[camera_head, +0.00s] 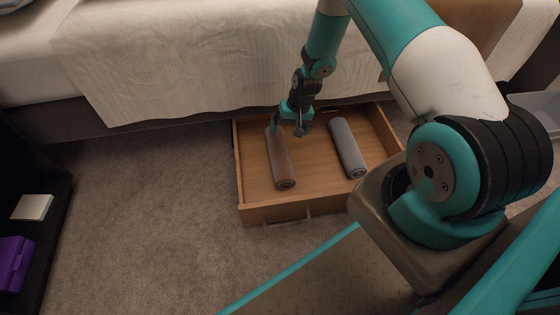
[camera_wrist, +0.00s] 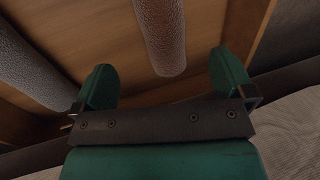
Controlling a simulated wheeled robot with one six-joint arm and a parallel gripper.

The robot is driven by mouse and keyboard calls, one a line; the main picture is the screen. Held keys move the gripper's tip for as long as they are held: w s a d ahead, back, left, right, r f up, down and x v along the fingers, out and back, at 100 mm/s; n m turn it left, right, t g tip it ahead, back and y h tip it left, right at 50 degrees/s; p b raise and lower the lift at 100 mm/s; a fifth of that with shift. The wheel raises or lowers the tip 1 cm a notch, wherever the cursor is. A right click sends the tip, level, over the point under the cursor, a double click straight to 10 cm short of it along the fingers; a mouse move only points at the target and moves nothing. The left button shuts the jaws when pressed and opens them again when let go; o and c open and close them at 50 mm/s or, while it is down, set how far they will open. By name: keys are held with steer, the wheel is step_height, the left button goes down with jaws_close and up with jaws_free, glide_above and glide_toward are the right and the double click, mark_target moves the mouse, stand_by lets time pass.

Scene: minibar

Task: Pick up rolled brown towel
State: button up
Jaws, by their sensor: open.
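The rolled brown towel (camera_head: 280,158) lies lengthwise in the left part of an open wooden drawer (camera_head: 257,213). In the wrist view the brown towel (camera_wrist: 163,35) shows between and beyond my two fingers, its near end short of the gripper's palm. My gripper (camera_head: 288,127) is over the far end of the towel, pointing down. I cannot tell the exact height of the fingertips above the towel.
A rolled grey towel (camera_head: 347,148) lies to the right in the same drawer, and it shows at the left in the wrist view (camera_wrist: 35,65). The bed (camera_head: 180,60) with a white cover stands right behind the drawer. Carpet (camera_head: 150,200) is clear at left.

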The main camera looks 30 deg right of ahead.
mark_target(282, 148)
steer(key=b+x, duration=0.4)
steer(key=x, duration=0.4)
steer(key=b+x, duration=0.4)
steer(key=x, duration=0.1)
steer(key=shift+d+f+b, duration=0.1)
steer(key=shift+f+b, duration=0.05)
steer(key=shift+b, duration=0.15)
steer(key=c, duration=1)
steer(key=shift+r, duration=0.25)
